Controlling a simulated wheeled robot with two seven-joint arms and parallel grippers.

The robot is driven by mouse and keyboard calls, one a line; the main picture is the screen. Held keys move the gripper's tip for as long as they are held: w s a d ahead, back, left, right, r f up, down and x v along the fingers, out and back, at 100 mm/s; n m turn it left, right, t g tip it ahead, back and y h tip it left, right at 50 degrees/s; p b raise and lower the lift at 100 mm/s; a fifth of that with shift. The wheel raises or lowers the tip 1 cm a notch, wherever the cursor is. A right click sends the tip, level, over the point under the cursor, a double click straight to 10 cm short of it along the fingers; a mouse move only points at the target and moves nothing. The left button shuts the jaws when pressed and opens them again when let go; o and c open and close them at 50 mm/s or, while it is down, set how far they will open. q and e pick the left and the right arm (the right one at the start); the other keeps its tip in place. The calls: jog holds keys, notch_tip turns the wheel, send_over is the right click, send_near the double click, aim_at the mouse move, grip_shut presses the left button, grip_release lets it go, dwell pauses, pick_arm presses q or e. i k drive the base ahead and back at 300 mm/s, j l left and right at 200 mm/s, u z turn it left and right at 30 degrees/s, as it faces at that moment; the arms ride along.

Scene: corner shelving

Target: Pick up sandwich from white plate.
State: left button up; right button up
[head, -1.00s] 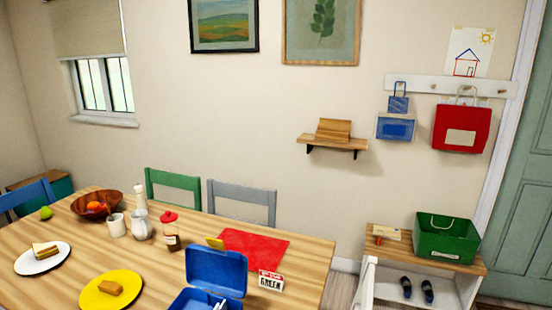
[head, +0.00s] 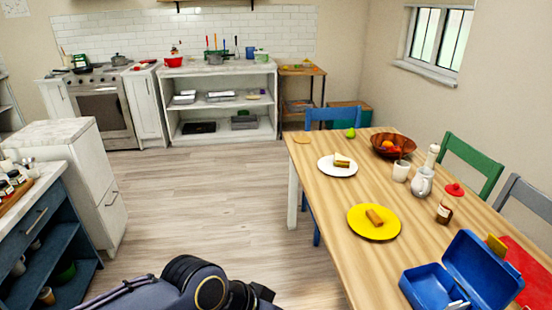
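The sandwich (head: 342,160) lies on the white plate (head: 329,170), near the far left part of the wooden dining table (head: 310,194). It looks like a cut piece with pale bread and a brown side. One of my arms shows at the bottom centre of the head view, short of the table and well apart from the plate. No fingertips can be made out there, and the other arm is out of the picture.
A blue lunchbox (head: 482,267), jar (head: 447,208), jug (head: 421,183) and fruit bowl (head: 393,147) share the table. A blue chair (head: 338,115) stands at its far end. Open floor (head: 215,205) lies left of it.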

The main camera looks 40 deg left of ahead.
aim_at(339, 161)
jog(key=u, duration=0.85)
jog(key=z, duration=0.4)
jog(key=i+j+z, duration=0.1)
jog(key=z, duration=0.35)
jog(key=i+j+z, duration=0.1)
jog(key=z, duration=0.3)
jog(key=j+z, duration=0.3)
jog(key=z, duration=0.15)
jog(key=j+z, duration=0.2)
jog(key=z, duration=0.25)
jog(key=j+z, duration=0.15)
jog(key=j, duration=0.3)
jog(key=j+z, duration=0.15)
jog(key=j, duration=0.25)
jog(key=k+j+z, duration=0.15)
jog(key=j, duration=0.3)
jog(key=j+z, duration=0.15)
jog(key=j, duration=0.3)
jog(key=k+j+z, duration=0.15)
jog(key=j, duration=0.25)
jog(key=k+j+z, duration=0.15)
jog(key=j, duration=0.25)
jog(key=k+j+z, duration=0.1)
jog(key=j, duration=0.3)
jog(key=k+j+z, duration=0.15)
jog(key=j, duration=0.7)
jog(key=k+j, duration=0.15)
jog(key=j, duration=0.9)
